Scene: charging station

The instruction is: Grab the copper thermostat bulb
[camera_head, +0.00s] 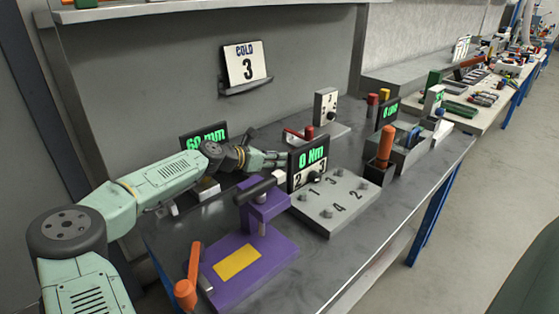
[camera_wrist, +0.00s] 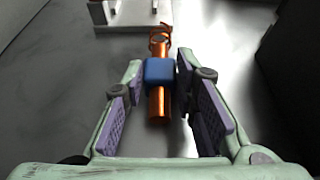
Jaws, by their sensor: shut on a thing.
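The copper thermostat bulb (camera_wrist: 160,106) is a shiny orange-brown rod in the wrist view, with a blue block (camera_wrist: 160,71) around its middle. My gripper (camera_wrist: 162,80) is shut on it, one finger on each side at the blue block. In the head view my gripper (camera_head: 278,158) reaches over the back of the bench, behind the "0 Nm" display (camera_head: 308,160). I cannot make out the bulb in that view.
A grey block with numbered posts (camera_head: 335,208) and a purple press (camera_head: 232,268) stand in front of my arm. A "60 mm" display (camera_head: 203,136) is behind it. A pale bracket (camera_wrist: 130,22) stands beyond the bulb. An orange-handled tool (camera_head: 385,143) stands to the right.

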